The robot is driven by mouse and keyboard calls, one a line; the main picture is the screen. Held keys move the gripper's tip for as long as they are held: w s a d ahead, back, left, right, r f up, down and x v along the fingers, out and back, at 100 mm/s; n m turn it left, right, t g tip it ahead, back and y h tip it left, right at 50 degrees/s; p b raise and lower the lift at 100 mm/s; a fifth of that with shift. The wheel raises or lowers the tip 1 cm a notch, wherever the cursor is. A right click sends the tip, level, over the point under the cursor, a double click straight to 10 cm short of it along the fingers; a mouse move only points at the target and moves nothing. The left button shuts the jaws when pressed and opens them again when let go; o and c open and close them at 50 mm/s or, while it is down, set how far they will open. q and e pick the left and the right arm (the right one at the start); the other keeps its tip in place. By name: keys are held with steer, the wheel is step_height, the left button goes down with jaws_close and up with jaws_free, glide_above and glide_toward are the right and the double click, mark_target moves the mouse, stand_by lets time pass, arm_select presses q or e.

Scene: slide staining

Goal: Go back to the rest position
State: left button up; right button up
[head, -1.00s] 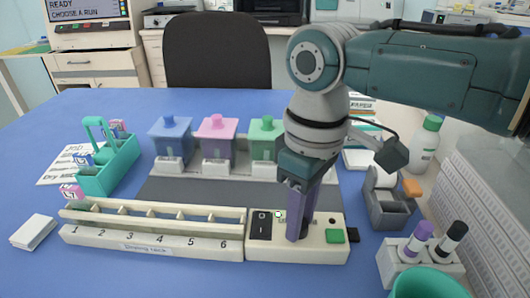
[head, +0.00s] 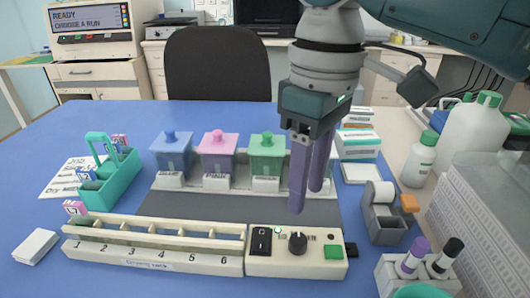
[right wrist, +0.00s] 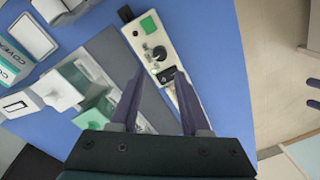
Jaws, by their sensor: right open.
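My right gripper (head: 308,200) is open and empty, with purple fingers pointing down. It hangs in the air above the grey mat, behind the white control box (head: 267,262) with its black dial (head: 298,242), black switch and green button. In the right wrist view the two fingers (right wrist: 155,90) are spread, with the control box (right wrist: 205,75) beyond them. The fingers are apart from the dial. The drying rack (head: 150,262), numbered along its front, joins the box on the left. My left gripper is not in view.
Blue, pink and green lidded jars (head: 218,152) stand behind the grey mat (head: 240,208). A teal slide carrier (head: 122,178) is at left. A grey tape dispenser (head: 385,222), bottles (head: 420,160) and a marker holder (head: 415,275) crowd the right. The blue table is clear at back left.

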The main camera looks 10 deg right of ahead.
steer(key=shift+r, duration=0.5)
